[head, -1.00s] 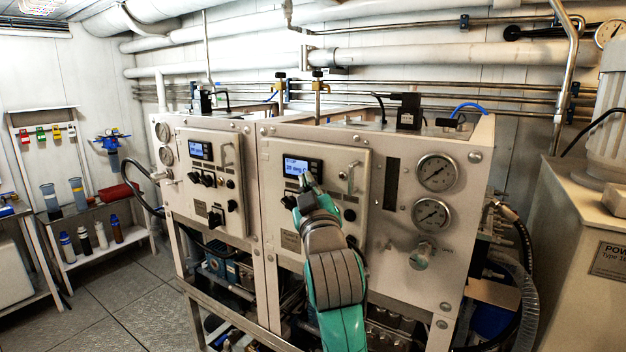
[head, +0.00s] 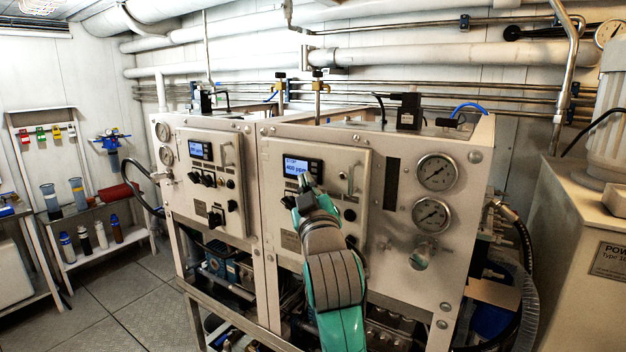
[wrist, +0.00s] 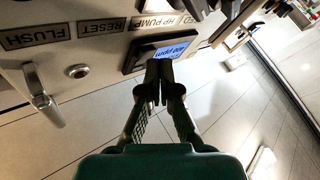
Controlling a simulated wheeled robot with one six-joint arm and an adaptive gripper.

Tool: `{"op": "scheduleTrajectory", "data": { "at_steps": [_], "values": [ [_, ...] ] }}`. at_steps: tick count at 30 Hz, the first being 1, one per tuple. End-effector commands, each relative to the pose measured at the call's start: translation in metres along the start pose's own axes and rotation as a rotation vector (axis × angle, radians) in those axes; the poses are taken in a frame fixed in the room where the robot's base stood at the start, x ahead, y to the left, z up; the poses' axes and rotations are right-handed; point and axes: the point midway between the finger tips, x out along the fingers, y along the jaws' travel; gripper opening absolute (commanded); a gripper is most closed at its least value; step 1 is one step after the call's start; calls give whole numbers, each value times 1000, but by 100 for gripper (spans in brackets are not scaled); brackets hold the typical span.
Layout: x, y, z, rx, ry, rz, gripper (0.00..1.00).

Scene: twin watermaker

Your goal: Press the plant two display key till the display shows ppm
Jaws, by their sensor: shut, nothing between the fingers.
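The right-hand plant panel carries a small black-framed display (head: 293,167) with a lit blue screen. Its lower line reads a number followed by ppm; the digits are too small to be sure of. In the wrist view the display (wrist: 168,47) appears turned, and ppm is readable there too. My gripper (head: 304,181) is shut and empty, with its fingertips at the display's lower right edge. In the wrist view the closed fingertips (wrist: 160,70) overlap the display's near edge. The display key is hidden by the fingers, so I cannot tell whether they touch it.
A metal handle (wrist: 41,92) and a round button (wrist: 78,70) by the RESET label lie beside the fingers. Dark knobs (head: 289,201) sit below the display. Two gauges (head: 435,190) are to the right. A similar display (head: 200,151) is on the left panel.

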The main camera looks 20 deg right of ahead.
Motion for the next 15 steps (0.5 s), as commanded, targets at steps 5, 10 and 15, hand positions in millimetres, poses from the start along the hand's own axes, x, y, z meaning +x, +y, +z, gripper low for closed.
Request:
{"op": "scheduleTrajectory", "data": {
  "at_steps": [5, 10, 15],
  "values": [
    [-5, -4, -4, 0, 0, -1, 0],
    [-6, -4, -4, 0, -1, 0, 0],
    [-6, -5, -4, 0, -1, -1, 0]
  ]
}}
